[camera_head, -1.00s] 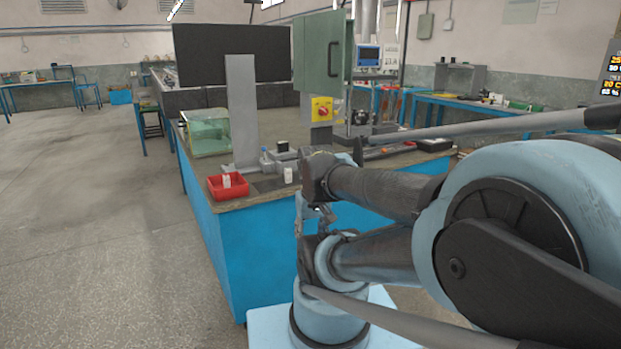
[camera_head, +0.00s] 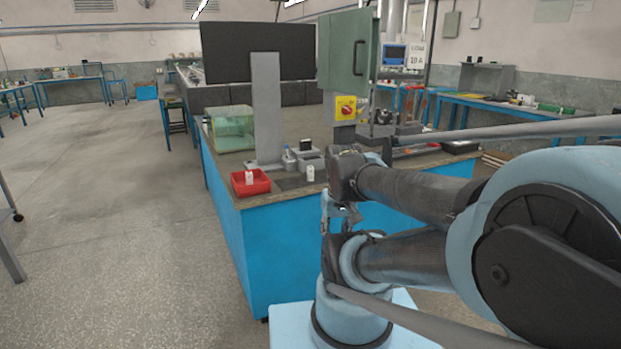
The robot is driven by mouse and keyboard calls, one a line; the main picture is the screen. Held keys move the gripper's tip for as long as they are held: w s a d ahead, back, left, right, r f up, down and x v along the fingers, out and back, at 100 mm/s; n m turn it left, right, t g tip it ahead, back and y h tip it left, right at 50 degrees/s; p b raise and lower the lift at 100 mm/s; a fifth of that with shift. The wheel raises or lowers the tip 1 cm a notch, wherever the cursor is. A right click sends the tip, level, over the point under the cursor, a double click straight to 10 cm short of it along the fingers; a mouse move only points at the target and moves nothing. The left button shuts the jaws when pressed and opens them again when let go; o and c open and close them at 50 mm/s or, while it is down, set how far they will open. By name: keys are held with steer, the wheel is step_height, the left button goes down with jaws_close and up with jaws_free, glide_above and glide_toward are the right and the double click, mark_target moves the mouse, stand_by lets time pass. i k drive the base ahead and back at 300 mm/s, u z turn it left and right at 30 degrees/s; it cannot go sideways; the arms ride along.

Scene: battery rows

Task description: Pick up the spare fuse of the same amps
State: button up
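A small white fuse-like piece (camera_head: 249,178) stands in a red tray (camera_head: 264,187) at the near left corner of the bench. A second white piece (camera_head: 310,173) stands on the bench top to the right of the tray. No amp marking can be read on either piece. What looks like my gripper (camera_head: 337,211) is partly hidden among my arm links, in front of the bench's blue side. Its fingers are too small and dark to tell open from shut.
The blue bench (camera_head: 270,255) carries a grey upright panel (camera_head: 266,110), a clear tank (camera_head: 232,128) and a green cabinet (camera_head: 340,50) with a yellow switch plate (camera_head: 345,108). Open floor (camera_head: 110,200) lies to the left. A table leg (camera_head: 10,250) shows at the left edge.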

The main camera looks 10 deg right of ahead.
mark_target(309, 169)
steer(key=z, duration=1.9)
steer(key=k, duration=2.2)
steer(key=u, duration=0.65)
steer(key=i, duration=1)
steer(key=z, duration=0.05)
